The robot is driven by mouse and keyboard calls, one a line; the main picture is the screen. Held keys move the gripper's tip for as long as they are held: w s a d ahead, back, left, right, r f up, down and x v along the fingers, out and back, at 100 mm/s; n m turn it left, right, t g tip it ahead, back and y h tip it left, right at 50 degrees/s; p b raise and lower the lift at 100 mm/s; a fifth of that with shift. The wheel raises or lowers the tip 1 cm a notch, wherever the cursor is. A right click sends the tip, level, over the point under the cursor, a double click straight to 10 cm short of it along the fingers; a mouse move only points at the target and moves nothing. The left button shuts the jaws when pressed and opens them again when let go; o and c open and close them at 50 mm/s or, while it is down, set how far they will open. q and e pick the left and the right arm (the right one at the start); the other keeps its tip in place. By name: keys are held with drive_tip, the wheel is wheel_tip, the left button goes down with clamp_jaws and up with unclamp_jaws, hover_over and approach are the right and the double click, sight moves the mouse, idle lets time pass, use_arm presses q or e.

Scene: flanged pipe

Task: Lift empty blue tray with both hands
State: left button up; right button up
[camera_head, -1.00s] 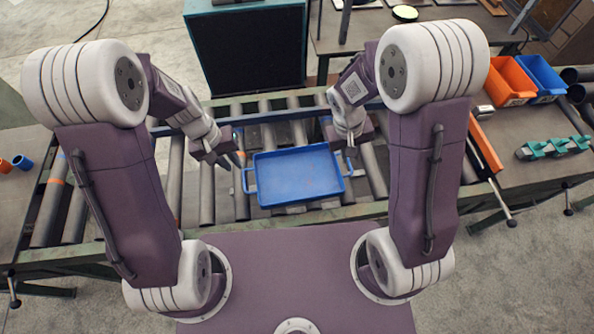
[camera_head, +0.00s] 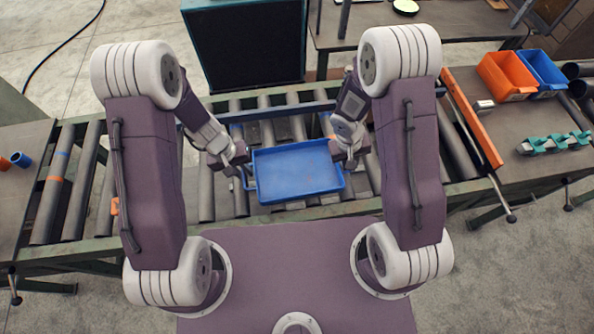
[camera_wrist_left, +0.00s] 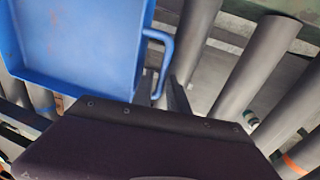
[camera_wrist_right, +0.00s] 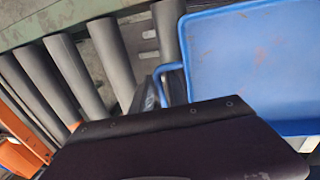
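The blue tray (camera_head: 297,172) is empty and lies flat on the roller conveyor, with a loop handle at each short side. My left gripper (camera_head: 238,167) is at the tray's left handle; in the left wrist view its dark fingers (camera_wrist_left: 162,95) stand apart, with the handle (camera_wrist_left: 165,60) between or just above them. My right gripper (camera_head: 350,163) is at the right handle, which it partly hides in the head view. In the right wrist view its dark fingers (camera_wrist_right: 155,93) are close to the handle (camera_wrist_right: 162,75) and look open, partly covered by the wrist.
Grey conveyor rollers (camera_head: 206,195) lie around the tray between green rails. An orange bin (camera_head: 506,75) and a blue bin (camera_head: 542,72) stand on the right table, with a teal part (camera_head: 555,143) in front. A dark teal box (camera_head: 245,45) stands behind the conveyor.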

use_arm(q)
clamp_jaws()
use_arm(e)
clamp_jaws()
drive_tip(key=shift+r, duration=0.1)
idle(0.9)
